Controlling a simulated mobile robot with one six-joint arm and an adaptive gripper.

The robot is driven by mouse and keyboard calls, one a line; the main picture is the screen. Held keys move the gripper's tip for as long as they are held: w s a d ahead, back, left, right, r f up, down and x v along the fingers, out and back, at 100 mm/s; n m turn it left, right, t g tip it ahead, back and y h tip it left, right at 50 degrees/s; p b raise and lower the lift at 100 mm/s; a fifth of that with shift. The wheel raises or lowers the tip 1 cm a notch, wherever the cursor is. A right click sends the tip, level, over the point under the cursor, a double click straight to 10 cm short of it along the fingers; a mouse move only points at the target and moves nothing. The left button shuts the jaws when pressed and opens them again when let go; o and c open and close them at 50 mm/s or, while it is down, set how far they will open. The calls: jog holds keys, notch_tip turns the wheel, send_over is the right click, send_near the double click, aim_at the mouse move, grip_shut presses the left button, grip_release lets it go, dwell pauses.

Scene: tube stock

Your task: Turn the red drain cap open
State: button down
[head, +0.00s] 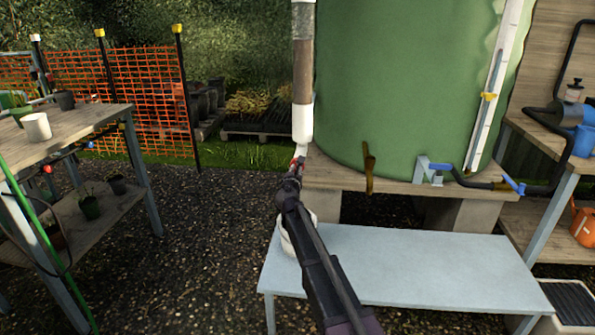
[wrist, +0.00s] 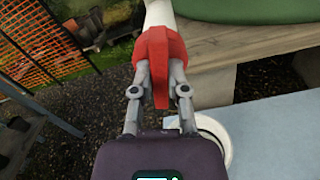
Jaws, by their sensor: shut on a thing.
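The red drain cap (wrist: 160,50) sits on the lower end of a white pipe (wrist: 159,14) in the wrist view, with a red bar-like grip pointing toward me. My gripper (wrist: 161,90) is shut on the cap, one finger on each side of the bar. In the head view my gripper (head: 296,168) is at the pipe's lower end (head: 302,122), and only a bit of red shows there. My arm hides most of the cap in that view.
A white bucket (head: 287,240) stands below the cap on a pale blue bench (head: 420,262). A green tank (head: 400,80) on a wooden stand is just right of the pipe. A plant table (head: 80,122) is at left, with open gravel between.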

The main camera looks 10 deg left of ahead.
dwell(0.3)
jog(key=c, duration=0.6)
grip_release()
jog(key=shift+c, duration=0.2)
jog(key=s, duration=1.2)
jog(key=shift+a, duration=0.2)
